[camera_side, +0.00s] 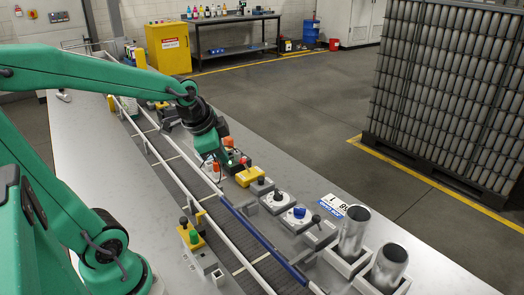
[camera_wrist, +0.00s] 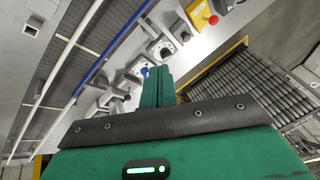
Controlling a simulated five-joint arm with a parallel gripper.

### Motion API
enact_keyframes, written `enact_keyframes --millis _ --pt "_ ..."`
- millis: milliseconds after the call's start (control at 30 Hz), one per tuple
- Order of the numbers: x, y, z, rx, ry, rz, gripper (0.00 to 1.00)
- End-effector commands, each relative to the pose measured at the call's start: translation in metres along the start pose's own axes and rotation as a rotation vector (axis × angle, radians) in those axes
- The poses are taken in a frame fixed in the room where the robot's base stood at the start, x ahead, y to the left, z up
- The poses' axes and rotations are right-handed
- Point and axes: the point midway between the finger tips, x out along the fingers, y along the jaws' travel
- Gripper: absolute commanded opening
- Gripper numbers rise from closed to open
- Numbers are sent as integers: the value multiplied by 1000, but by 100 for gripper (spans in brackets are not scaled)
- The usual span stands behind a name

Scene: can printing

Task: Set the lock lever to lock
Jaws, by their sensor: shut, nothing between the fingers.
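My gripper (camera_side: 222,157) hangs over the far side of the conveyor, near the row of controls. In the wrist view its green fingers (camera_wrist: 155,86) are together with nothing between them. A small black-knobbed lever (camera_side: 316,219) stands on a grey block at the near end of the row, and it may be the lock lever. No lock marking is readable. My gripper is well apart from this lever, up and to the left in the side view.
Between them are a yellow box (camera_side: 250,176), a white-plated dial (camera_side: 278,199) and a blue knob (camera_side: 299,212). Two metal cans (camera_side: 354,232) stand in grey holders at the near end. The conveyor (camera_side: 240,255) has raised rails. A yellow unit (camera_side: 190,237) stands on its near side.

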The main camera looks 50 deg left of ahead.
Motion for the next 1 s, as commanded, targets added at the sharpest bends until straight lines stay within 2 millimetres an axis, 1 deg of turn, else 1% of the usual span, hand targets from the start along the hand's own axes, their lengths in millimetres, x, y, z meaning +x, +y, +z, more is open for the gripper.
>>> enact_keyframes --millis 33,300,500,700,1000 --pt "8 -8 2 30 -11 -3 0" --pt "43 -45 12 234 -50 -20 0" --pt "65 -67 22 359 -74 -25 0" --pt "77 -78 29 427 -87 -27 0" --pt "79 -80 30 442 -89 -27 0"
